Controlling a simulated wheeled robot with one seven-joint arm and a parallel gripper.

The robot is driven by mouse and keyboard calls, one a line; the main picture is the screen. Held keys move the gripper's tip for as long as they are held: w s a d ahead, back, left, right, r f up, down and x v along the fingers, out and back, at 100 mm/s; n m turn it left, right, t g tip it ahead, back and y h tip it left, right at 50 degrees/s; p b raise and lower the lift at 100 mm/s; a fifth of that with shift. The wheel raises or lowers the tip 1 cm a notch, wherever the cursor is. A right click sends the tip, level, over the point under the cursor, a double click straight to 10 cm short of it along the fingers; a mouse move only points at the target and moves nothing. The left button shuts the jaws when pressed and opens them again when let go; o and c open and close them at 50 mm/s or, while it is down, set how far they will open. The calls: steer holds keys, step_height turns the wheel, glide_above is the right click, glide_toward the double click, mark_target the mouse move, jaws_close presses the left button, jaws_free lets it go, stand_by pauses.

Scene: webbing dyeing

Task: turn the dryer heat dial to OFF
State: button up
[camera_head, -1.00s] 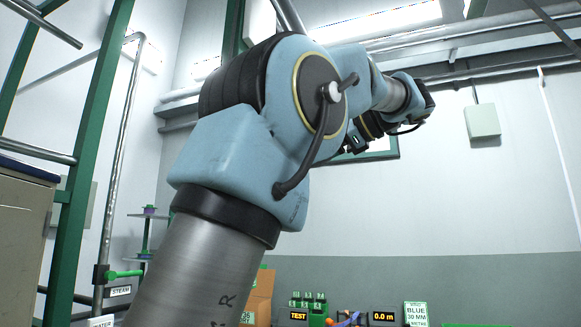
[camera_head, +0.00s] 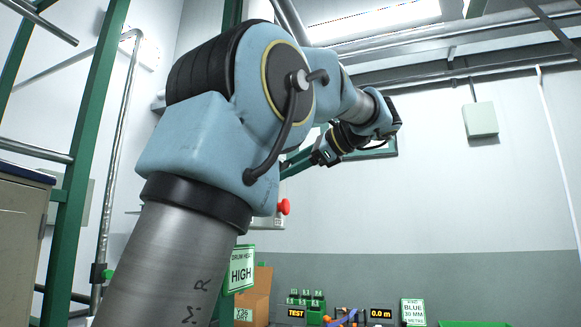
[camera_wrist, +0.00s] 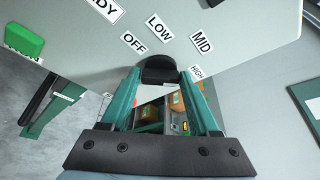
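In the wrist view the black dial (camera_wrist: 160,70) stands at the lower edge of a pale panel (camera_wrist: 230,28). The labels OFF (camera_wrist: 133,43), LOW (camera_wrist: 159,27), MID (camera_wrist: 202,42) and HIGH (camera_wrist: 196,72) are around it. My gripper (camera_wrist: 161,76) has its two teal fingers spread, with the dial between or just beyond the fingertips. A gap seems to show on each side, and I cannot tell whether they touch. The dial's pointer is not readable. In the head view my gripper (camera_head: 297,161) points left, partly behind my arm, and the dial is hidden.
A green-framed sign reading DRUM HEAT HIGH (camera_head: 241,270) hangs below my arm. A red button (camera_head: 284,206) sticks out beside it. A green post (camera_head: 88,150) stands at left. Open air lies right of my arm.

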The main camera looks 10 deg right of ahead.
steer(key=c, duration=0.9)
steer(key=shift+f+b, duration=0.2)
steer(key=shift+b, duration=0.4)
steer(key=shift+w+d+f+n+y+b, duration=0.1)
steer(key=shift+n+y+b, duration=1.45)
steer(key=shift+n+b, duration=2.8)
steer(key=shift+w+a+f+n+y+b, duration=0.15)
steer(key=shift+n+y+b, duration=1.35)
steer(key=shift+n+b, duration=2.75)
steer(key=shift+s+d+f+n+y+b, duration=0.15)
steer(key=shift+n+y+b, duration=1.85)
steer(key=shift+n, duration=4.2)
steer(key=shift+w+n+h+b, duration=0.1)
steer(key=shift+n+h+b, duration=0.2)
steer(key=shift+h+b, duration=0.1)
